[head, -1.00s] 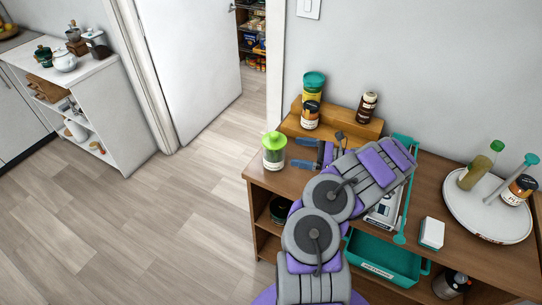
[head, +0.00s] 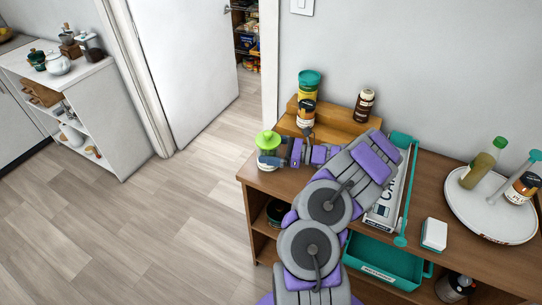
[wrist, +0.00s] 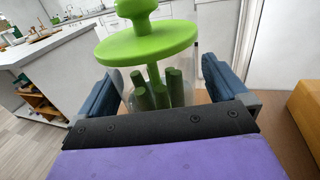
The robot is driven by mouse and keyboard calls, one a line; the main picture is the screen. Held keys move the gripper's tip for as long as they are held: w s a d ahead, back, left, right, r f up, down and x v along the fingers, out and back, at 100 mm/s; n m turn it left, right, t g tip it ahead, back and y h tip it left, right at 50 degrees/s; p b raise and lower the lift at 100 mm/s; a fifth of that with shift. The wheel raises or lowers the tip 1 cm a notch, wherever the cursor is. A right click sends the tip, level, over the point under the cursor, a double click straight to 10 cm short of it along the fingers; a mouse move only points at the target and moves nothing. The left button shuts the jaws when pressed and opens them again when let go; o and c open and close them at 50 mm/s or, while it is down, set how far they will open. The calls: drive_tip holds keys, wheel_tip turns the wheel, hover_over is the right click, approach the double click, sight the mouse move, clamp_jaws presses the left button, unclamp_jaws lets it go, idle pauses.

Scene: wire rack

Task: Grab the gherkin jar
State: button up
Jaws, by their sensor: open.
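The gherkin jar (head: 267,141) is a clear jar with a bright green lid and knob, standing near the left end of the brown wooden cabinet top. In the wrist view, the jar (wrist: 150,88) shows dark green gherkins inside. My gripper (head: 272,154) is at the jar. In the wrist view, my gripper (wrist: 165,85) has one blue finger on each side of the jar, below the lid. The fingers are open. I cannot tell whether either finger touches the glass. The lower part of the jar is hidden behind my gripper's body.
A wooden step riser (head: 340,122) with several jars stands behind my gripper. Right of my arm are a box (head: 384,210), a white block (head: 433,234) and a round white tray (head: 480,222) with bottles. A teal bin (head: 385,265) sits below. The floor at left is clear.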

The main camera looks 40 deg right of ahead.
drive_tip(key=shift+a+r, duration=0.2)
drive_tip(key=shift+a, duration=0.4)
drive_tip(key=c, duration=0.6)
drive_tip(key=shift+d+f, duration=0.1)
drive_tip(key=shift+d, duration=0.3)
drive_tip(key=c, duration=0.6)
drive_tip(key=shift+c, duration=1.2)
drive_tip(key=shift+a, duration=0.15)
drive_tip(key=shift+r, duration=0.25)
